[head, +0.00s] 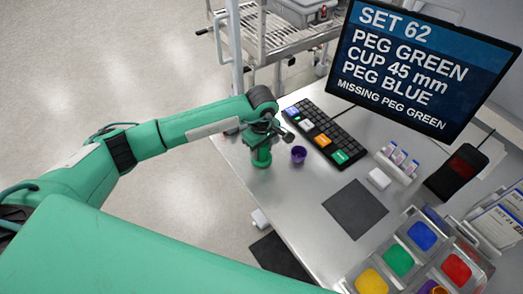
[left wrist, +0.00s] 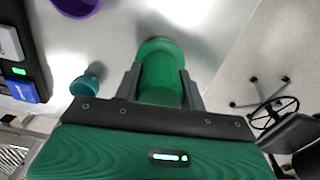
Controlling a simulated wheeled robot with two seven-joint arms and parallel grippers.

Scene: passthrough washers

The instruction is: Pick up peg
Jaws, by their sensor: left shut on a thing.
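A green peg (head: 262,158) with a wider round end is at the far left part of the table in the head view. My left gripper (head: 263,140) is above it and shut on it. In the left wrist view the peg (left wrist: 160,72) sits between the two fingers of the left gripper (left wrist: 162,92). I cannot tell whether its base touches the table. The monitor (head: 420,62) reads "SET 62", "PEG GREEN", "CUP 45 mm", "PEG BLUE" and "MISSING PEG GREEN". My right gripper is not in view.
A purple cup (head: 299,154) stands right of the peg. A small teal object (left wrist: 88,79) is beside the left finger. A black keyboard-like panel (head: 325,132), a dark mat (head: 355,209) and coloured bins (head: 398,260) lie to the right. The table's left edge is close.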

